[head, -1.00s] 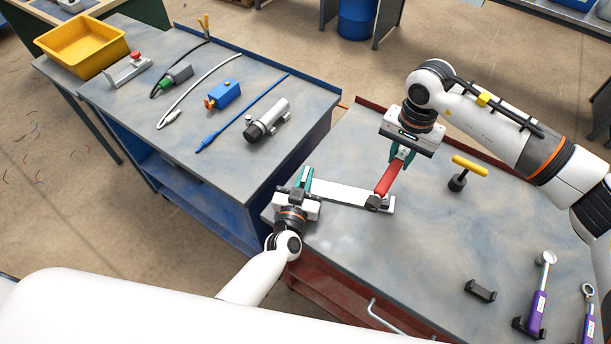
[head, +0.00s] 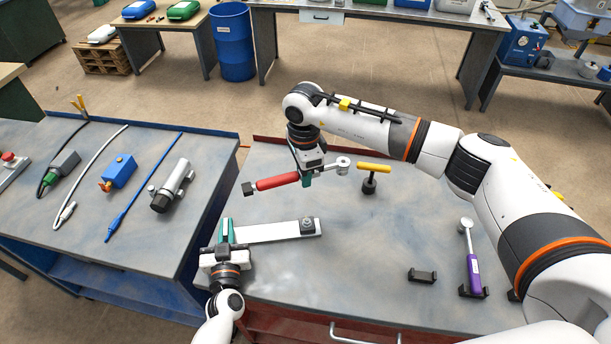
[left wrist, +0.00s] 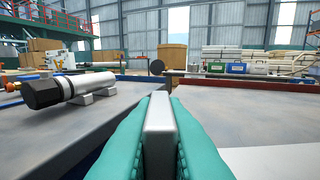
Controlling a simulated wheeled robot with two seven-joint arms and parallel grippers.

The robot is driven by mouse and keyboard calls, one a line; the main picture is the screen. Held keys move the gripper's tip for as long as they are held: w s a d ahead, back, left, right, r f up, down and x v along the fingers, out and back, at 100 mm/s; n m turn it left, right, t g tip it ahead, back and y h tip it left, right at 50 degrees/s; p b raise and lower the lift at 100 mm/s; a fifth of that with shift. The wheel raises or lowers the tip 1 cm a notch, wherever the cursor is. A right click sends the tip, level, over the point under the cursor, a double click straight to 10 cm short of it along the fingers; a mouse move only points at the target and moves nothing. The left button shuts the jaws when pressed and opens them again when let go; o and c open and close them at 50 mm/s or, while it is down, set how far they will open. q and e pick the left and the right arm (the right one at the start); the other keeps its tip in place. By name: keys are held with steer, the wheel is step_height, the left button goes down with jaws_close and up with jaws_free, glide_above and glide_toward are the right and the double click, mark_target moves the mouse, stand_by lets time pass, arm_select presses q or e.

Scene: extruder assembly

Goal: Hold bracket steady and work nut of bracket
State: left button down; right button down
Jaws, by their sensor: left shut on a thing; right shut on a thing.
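The bracket (head: 270,231) is a flat pale metal bar lying along the grey table top. A dark nut (head: 307,225) sits on its right end. My left gripper (head: 228,230) is shut on the bracket's left end. In the left wrist view, the bracket's grey metal edge (left wrist: 160,125) stands between the teal fingers. My right gripper (head: 306,178) is shut on a wrench with a red handle (head: 277,182). The wrench is held up beyond the bracket, apart from the nut, with its ring head (head: 343,164) to the right and a black end to the left.
A yellow T-handled tool (head: 373,168) stands behind and right of the bracket. A purple-handled tool (head: 473,270) rests in a black holder. Another black holder (head: 422,275) is empty. The left table (head: 130,255) carries cables, a blue box (head: 118,172) and a silver cylinder (head: 173,187).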

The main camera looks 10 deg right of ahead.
steer(key=shift+w+d+f+m, duration=0.1)
steer(key=shift+w+f+m, duration=0.95)
steer(key=shift+m, duration=2.3)
steer(key=shift+w+f+m, duration=0.6)
steer(key=shift+f+m, duration=0.9)
steer(key=shift+m, duration=1.9)
steer(key=shift+w+d+f+m, duration=0.1)
steer(key=shift+w+f+m, duration=0.95)
steer(key=shift+m, duration=2.3)
steer(key=shift+s+f, duration=0.15)
steer(key=shift+f, duration=0.6)
steer(key=shift+s+f, duration=0.1)
steer(key=shift+f, duration=0.6)
